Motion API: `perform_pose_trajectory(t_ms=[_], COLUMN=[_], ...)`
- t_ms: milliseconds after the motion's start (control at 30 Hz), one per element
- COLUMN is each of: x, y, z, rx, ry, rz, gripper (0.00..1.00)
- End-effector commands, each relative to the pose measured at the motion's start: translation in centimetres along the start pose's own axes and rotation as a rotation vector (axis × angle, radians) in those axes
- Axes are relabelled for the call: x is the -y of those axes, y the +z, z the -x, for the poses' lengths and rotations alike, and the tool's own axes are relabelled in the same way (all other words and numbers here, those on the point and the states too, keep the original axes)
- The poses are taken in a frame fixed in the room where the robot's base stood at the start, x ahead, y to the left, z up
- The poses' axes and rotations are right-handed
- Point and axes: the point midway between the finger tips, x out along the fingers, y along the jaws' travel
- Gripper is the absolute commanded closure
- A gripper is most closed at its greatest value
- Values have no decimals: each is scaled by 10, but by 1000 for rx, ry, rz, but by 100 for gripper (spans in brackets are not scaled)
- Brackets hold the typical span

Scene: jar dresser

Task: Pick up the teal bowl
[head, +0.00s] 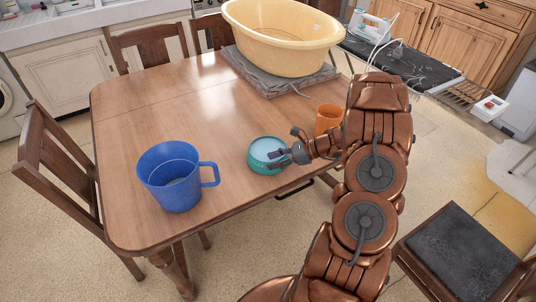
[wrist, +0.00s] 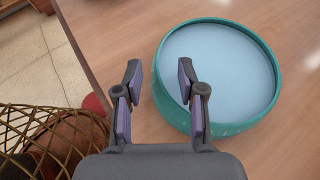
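The teal bowl (head: 256,163) stands upright near the front edge of the wooden table, with a pale blue inside. In the wrist view the bowl (wrist: 165,104) fills the upper right. My gripper (head: 281,154) is at the bowl's right side in the head view. In the wrist view my gripper (wrist: 158,84) is open, with its two fingers apart. The right finger overlaps the bowl's near-left rim, and the left finger is outside the bowl. The left part of the bowl's wall shows between them. I cannot tell whether either finger touches it.
A large blue mug (head: 170,180) stands left of the bowl. An orange cup (head: 327,118) is behind my gripper, partly hidden by my arm. A yellow tub (head: 283,45) sits on a grey slab at the back. The table's middle (head: 195,105) is clear. Chairs stand around it.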

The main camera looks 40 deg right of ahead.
Motion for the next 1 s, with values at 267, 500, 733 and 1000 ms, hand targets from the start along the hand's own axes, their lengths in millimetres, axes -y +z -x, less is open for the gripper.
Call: perform_pose_trajectory(t_ms=[267,500,733,1000], x=[0,0,0,0], y=[0,0,0,0], z=[-18,-18,-18,-18], rx=[0,0,0,-1], ry=[1,0,0,0], rz=[1,1,1,0], gripper=[61,68,92,100])
